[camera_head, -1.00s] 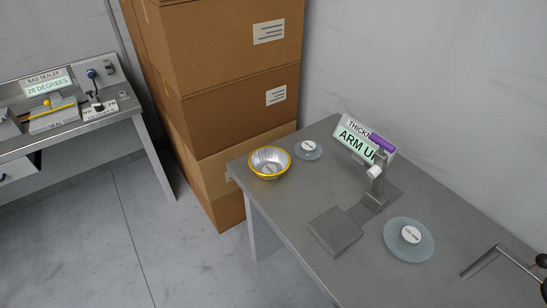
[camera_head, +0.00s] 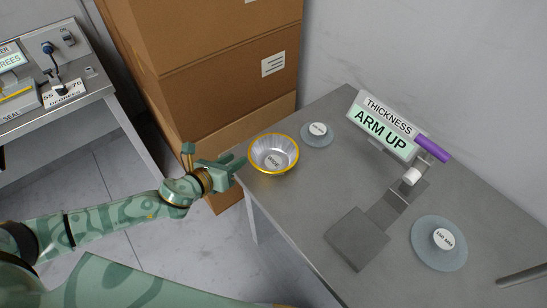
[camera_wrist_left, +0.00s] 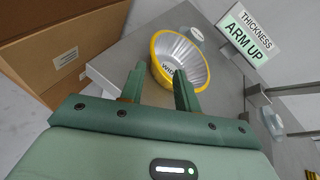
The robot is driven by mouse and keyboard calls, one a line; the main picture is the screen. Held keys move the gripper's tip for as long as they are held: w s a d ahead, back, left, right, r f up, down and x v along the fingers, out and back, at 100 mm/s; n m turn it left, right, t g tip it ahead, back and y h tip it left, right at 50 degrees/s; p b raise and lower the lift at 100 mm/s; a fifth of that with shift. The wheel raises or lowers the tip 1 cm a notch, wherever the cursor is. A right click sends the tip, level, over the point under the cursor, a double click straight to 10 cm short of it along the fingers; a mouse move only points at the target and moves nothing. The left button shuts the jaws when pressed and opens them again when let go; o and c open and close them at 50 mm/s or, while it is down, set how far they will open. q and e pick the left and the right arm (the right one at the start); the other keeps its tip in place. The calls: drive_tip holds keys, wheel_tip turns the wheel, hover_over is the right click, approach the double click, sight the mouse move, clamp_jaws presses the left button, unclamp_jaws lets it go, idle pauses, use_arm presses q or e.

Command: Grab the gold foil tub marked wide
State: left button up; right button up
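The foil tub (camera_head: 273,154) is silver inside with a gold rim and a label inside. It stands upright near the table's left corner. In the left wrist view the tub (camera_wrist_left: 181,58) lies just beyond my fingertips, and its label reads wide. My left gripper (camera_head: 236,164) is just left of the tub, at about rim height. In the left wrist view my left gripper (camera_wrist_left: 158,78) has its two fingers apart with nothing held between them. The right finger overlaps the near rim in that view; I cannot tell whether it touches. My right gripper is not in view.
The grey table (camera_head: 290,215) holds a press with a purple handle (camera_head: 433,149), an ARM UP sign (camera_head: 382,128), and two glassy discs with labelled knobs (camera_head: 317,129) (camera_head: 440,242). Cardboard boxes (camera_head: 215,85) stand behind. A bag sealer bench (camera_head: 85,100) is at left.

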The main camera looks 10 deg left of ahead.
sight(253, 147)
use_arm(q)
drive_tip(key=x, duration=0.4)
drive_tip(key=shift+a+b, duration=0.1)
drive_tip(key=shift+b, duration=0.2)
drive_tip(key=x, duration=0.1)
drive_tip(key=b+x, duration=0.1)
drive_tip(key=x, duration=0.2)
drive_tip(key=shift+w+a+f, duration=0.2)
drive_tip(key=shift+w+f, duration=0.05)
drive_tip(key=shift+w, duration=0.05)
drive_tip(key=shift+w+d+f, duration=0.15)
drive_tip(key=shift+w+d, duration=0.05)
drive_tip(key=shift+w, duration=0.25)
drive_tip(key=shift+s, duration=0.1)
drive_tip(key=shift+c, duration=0.3)
clamp_jaws()
